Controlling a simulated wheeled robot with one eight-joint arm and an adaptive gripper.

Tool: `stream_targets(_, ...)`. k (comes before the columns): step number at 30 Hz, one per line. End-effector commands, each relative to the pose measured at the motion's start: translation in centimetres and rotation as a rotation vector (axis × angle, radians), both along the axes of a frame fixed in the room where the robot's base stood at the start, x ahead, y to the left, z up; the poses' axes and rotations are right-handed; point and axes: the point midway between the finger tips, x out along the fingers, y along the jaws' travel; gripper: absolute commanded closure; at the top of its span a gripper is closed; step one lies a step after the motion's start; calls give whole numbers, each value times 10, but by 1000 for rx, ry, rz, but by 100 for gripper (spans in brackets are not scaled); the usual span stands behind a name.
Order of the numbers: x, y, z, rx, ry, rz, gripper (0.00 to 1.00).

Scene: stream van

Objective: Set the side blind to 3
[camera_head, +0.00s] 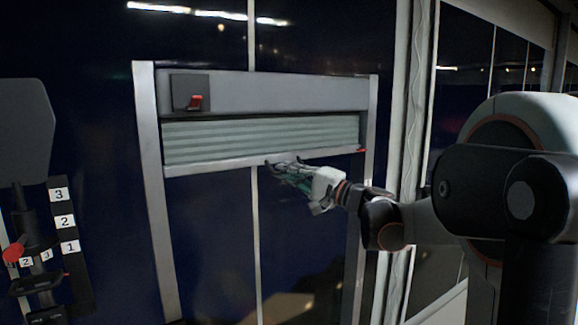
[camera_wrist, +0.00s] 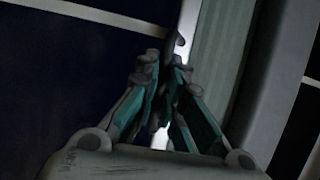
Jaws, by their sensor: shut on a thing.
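The side blind (camera_head: 262,138) has pale grey-green slats hanging partly down from a grey housing (camera_head: 290,95) between two upright rails. Its bottom bar (camera_head: 205,166) crosses the window, slightly tilted in the picture. A small red pointer (camera_head: 361,151) sits at the bar's right end. A red lever (camera_head: 196,102) is on a dark plate at the housing's upper left. My gripper (camera_head: 270,165) is at the middle of the bottom bar, shut on it. In the wrist view, my gripper's fingers (camera_wrist: 165,65) close around a grey part by the slats (camera_wrist: 210,50); they hide most of the grip.
At the left stands a dark device with a scale plate marked 3, 2, 1 (camera_head: 66,222) and a red knob (camera_head: 13,252). Dark window glass (camera_head: 205,230) lies below the blind. A window post (camera_head: 415,110) stands right of the blind.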

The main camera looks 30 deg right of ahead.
Motion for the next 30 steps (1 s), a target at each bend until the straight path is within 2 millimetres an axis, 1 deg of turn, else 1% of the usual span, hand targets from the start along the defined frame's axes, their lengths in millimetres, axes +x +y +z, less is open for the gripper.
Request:
stream_targets(1,0,0,-26,0,1,0,100)
stream_targets(20,0,0,-219,-1,0,0,100)
stream_targets(24,0,0,-263,-1,0,0,100)
stream_targets(26,0,0,-282,-1,0,0,100)
stream_targets(27,0,0,-295,-1,0,0,100)
stream_targets(29,0,0,-313,-1,0,0,100)
stream_targets(30,0,0,-326,-1,0,0,100)
